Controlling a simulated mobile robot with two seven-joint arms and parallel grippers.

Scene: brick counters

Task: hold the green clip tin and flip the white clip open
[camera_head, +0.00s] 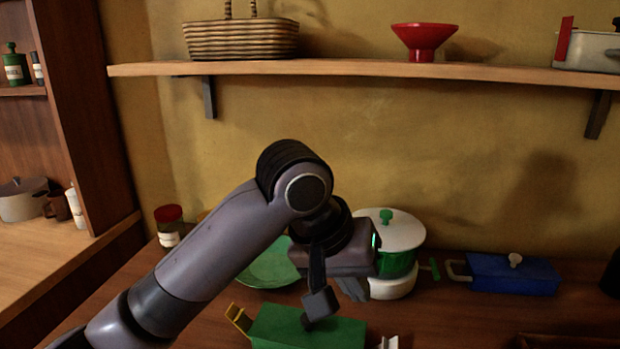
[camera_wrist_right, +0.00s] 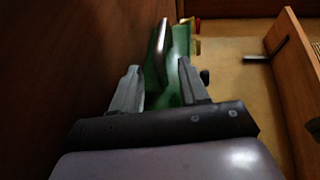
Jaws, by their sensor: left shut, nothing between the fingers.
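The green clip tin (camera_head: 300,335) lies on the brown counter at the bottom middle of the head view, cut off by the lower edge. A yellow clip (camera_head: 238,317) sticks out at its left end. A small white part (camera_head: 388,342), likely the white clip, shows at its right end. My left gripper (camera_head: 335,300) is shut and empty, just above the tin. In the right wrist view the fingers of my right gripper (camera_wrist_right: 160,82) are on either side of the green tin (camera_wrist_right: 182,45). I cannot tell whether they press on it.
A green plate (camera_head: 272,268) and a green pot with a white lid (camera_head: 402,232) stand behind the tin. A blue box (camera_head: 512,275) lies to the right and a red-lidded jar (camera_head: 169,225) to the left. A shelf (camera_head: 340,67) spans the wall above.

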